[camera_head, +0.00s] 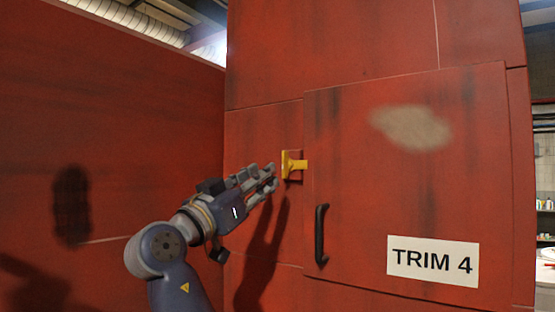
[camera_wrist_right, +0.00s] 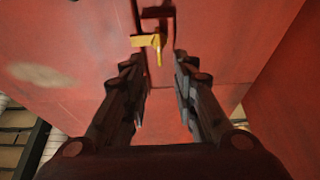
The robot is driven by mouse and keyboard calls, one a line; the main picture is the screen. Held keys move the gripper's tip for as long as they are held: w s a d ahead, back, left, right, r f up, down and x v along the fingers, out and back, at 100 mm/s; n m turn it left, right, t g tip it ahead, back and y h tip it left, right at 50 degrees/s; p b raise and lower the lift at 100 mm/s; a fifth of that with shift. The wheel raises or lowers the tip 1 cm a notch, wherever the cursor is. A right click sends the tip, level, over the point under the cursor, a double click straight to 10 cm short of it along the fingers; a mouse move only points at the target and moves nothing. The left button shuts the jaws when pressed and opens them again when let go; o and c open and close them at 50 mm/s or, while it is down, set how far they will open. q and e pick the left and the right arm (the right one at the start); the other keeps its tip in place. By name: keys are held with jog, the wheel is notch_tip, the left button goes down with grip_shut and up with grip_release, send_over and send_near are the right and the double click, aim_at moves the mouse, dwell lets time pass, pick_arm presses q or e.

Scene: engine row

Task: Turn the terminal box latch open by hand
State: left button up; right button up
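The terminal box (camera_head: 400,190) is a red cabinet with a door labelled TRIM 4. Its yellow latch (camera_head: 293,165) sits at the door's left edge, with an arm pointing right across the seam in the head view. My right gripper (camera_head: 272,178) is just left of the latch, its fingers pointing at it. In the right wrist view the latch (camera_wrist_right: 150,41) shows ahead, between and beyond the fingertips. The fingers (camera_wrist_right: 153,65) are apart with nothing between them. I cannot tell any contact with the latch. My left gripper is not in view.
A black door handle (camera_head: 321,235) stands out below the latch. The TRIM 4 label (camera_head: 433,261) is at the door's lower right. A red wall (camera_head: 120,130) stands on the left. Shelves (camera_head: 545,205) with small items show at the far right.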

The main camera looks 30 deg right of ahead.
aim_at(283, 164)
jog(key=p+x, duration=0.3)
jog(key=x, duration=0.3)
jog(key=shift+d+r, duration=0.1)
jog(key=shift+w+d+r+p, duration=0.1)
jog(key=shift+w+d+p, duration=0.25)
jog(key=shift+d, duration=0.25)
grip_shut()
